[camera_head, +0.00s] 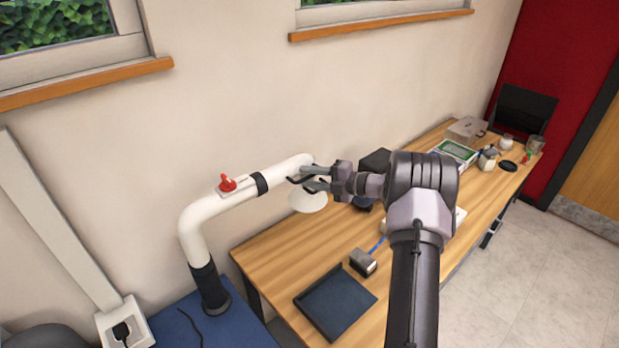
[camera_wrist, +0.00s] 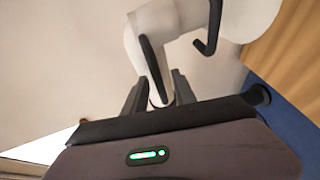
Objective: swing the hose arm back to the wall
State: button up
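The hose arm (camera_head: 200,217) is a thick white pipe with black bands. It rises from the blue surface, bends, and runs right along the wall to a white hood (camera_head: 308,201) over the table. A red knob (camera_head: 227,184) sits on top of the pipe. My gripper (camera_head: 308,179) is at the hood end of the pipe. In the wrist view the gripper (camera_wrist: 158,92) has its fingers apart, with a black bar (camera_wrist: 152,66) of the hose end showing between them. A second black hook-shaped piece (camera_wrist: 210,32) is beside it. Contact with the bar is unclear.
The wooden table (camera_head: 290,250) holds a dark tray (camera_head: 335,303), a small dark box (camera_head: 363,262) and several items at the far end. The wall (camera_head: 230,100) is close behind the hose arm. Open floor (camera_head: 540,270) lies to the right.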

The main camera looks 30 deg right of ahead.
jog(key=v, duration=1.7)
jog(key=shift+p, duration=0.35)
jog(key=shift+r, duration=0.1)
